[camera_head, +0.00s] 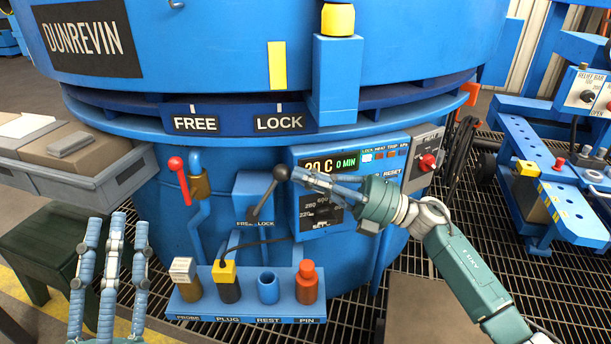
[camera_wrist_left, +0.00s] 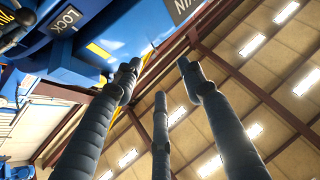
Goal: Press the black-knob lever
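The black-knob lever (camera_head: 281,173) stands on a blue box marked FREE and LOCK on the furnace front. Its rod leans up to the right from the box to the round black knob. My right gripper (camera_head: 302,176) reaches in from the right with its fingers close together. Its fingertips are right beside the knob, on the right; I cannot tell whether they touch it. My left gripper (camera_head: 112,222) is low at the left, well away from the lever, with its fingers spread and empty. The left wrist view also shows its spread fingers (camera_wrist_left: 160,80).
A red-knobbed lever (camera_head: 177,166) stands left of the black one. Below is a blue shelf (camera_head: 250,311) with a probe, plug, rest socket and red pin. A control panel (camera_head: 345,215) is behind my right gripper. A grey bench (camera_head: 60,165) is at the left.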

